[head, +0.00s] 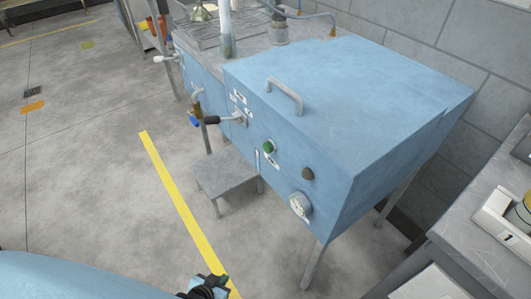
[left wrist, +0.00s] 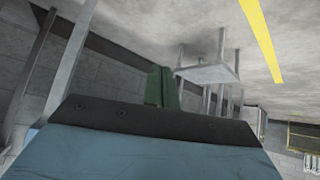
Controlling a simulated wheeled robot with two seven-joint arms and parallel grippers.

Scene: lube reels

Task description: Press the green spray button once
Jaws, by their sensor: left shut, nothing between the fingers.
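The green spray button (head: 268,146) is a small round knob on the front face of the blue cabinet (head: 350,100) in the head view. It is uncovered, with a small white label beside it. My left gripper (head: 208,286) is at the bottom edge of the head view, well apart from the button and partly cut off. In the left wrist view its green fingers (left wrist: 161,87) are together and empty, and the button cannot be made out. My right gripper is not in view.
A dark round knob (head: 307,173) and a gauge (head: 300,204) are lower right of the button. A lever (head: 222,119) sticks out to its left. A small grey step (head: 225,172) stands below. A grey bench (head: 490,225) is at the right. The floor in front is clear.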

